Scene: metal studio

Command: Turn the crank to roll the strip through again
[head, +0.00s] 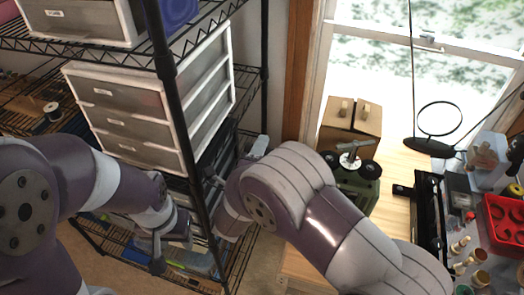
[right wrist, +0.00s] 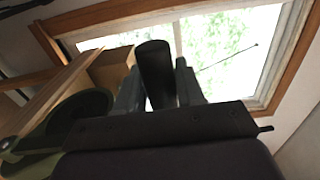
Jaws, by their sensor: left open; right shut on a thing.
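The rolling mill (head: 356,180) has a green body, dark round knobs and a metal T-handle on top; it stands at the table's left end in the head view. Its green round part (right wrist: 65,120) shows at the left of the right wrist view. My right gripper (right wrist: 158,82) is shut on the dark cylindrical crank handle (right wrist: 154,65), one finger on each side. In the head view my right arm hides most of that grip and the crank. My left gripper (head: 172,238) is open and empty in front of the wire shelving. I cannot make out the strip.
A black wire shelving rack (head: 185,130) with a white drawer unit (head: 125,100) stands close to both arms. Tools, small bottles and a red tray (head: 508,222) crowd the table's right side.

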